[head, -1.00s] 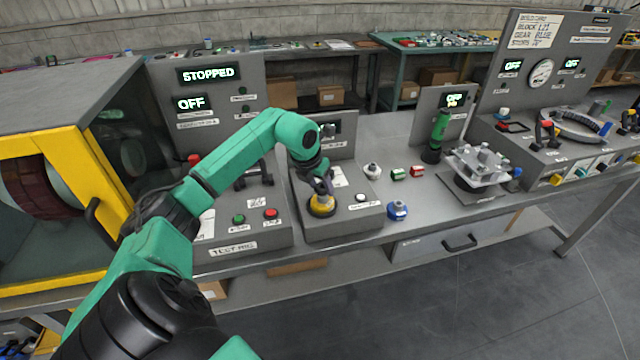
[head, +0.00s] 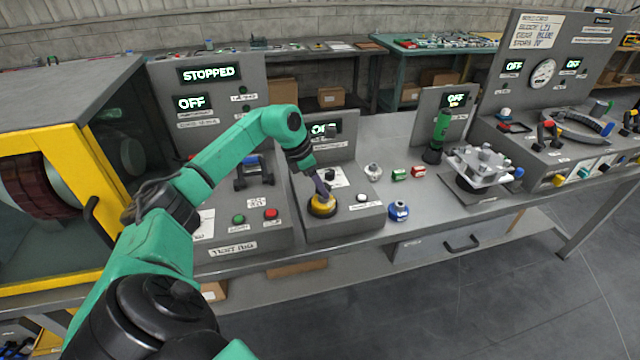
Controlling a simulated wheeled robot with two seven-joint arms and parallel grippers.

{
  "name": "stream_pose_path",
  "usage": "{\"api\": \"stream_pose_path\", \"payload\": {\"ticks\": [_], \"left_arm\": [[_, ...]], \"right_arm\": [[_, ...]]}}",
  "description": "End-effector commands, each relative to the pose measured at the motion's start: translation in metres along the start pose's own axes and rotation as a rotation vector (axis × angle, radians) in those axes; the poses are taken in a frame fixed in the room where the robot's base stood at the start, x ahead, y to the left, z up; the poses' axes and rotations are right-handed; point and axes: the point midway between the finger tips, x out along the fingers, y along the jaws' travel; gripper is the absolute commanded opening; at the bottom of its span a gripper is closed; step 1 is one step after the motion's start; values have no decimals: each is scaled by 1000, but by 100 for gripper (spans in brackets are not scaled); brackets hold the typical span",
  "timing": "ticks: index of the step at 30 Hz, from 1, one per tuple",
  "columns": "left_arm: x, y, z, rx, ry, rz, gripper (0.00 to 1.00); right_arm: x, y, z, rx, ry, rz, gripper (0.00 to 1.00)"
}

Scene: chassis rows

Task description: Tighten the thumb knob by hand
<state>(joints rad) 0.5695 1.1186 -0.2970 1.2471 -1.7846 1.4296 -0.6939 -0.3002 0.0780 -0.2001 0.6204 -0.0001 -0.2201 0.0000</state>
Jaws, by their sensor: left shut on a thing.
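The thumb knob (head: 321,209) shows as a round yellow piece on top of a low grey console in the middle of the bench. My left gripper (head: 323,198) reaches down to it from the upper left, tilted, with its fingers shut at the top of the knob. The fingers hide part of the knob's top. My right gripper is not in view.
Left of the console is the test rig panel (head: 246,228) with green and red buttons. A blue round part (head: 398,211) stands to the right near the bench edge. A metal fixture (head: 481,166) and a green bottle-like thing (head: 438,132) stand further right.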

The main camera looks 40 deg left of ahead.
Motion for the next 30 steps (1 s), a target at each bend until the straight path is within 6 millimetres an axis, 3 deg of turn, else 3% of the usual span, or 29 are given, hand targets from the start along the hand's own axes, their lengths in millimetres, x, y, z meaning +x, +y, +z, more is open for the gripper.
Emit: {"api": "stream_pose_path", "payload": {"ticks": [6,15,24,30], "left_arm": [[-2,4,3,294,-6,-122,10],[-2,4,2,341,-5,-140,10],[1,7,5,754,-8,-310,10],[0,7,4,782,-5,-321,10]], "right_arm": [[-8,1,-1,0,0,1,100],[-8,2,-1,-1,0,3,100],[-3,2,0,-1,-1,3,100],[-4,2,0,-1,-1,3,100]]}}
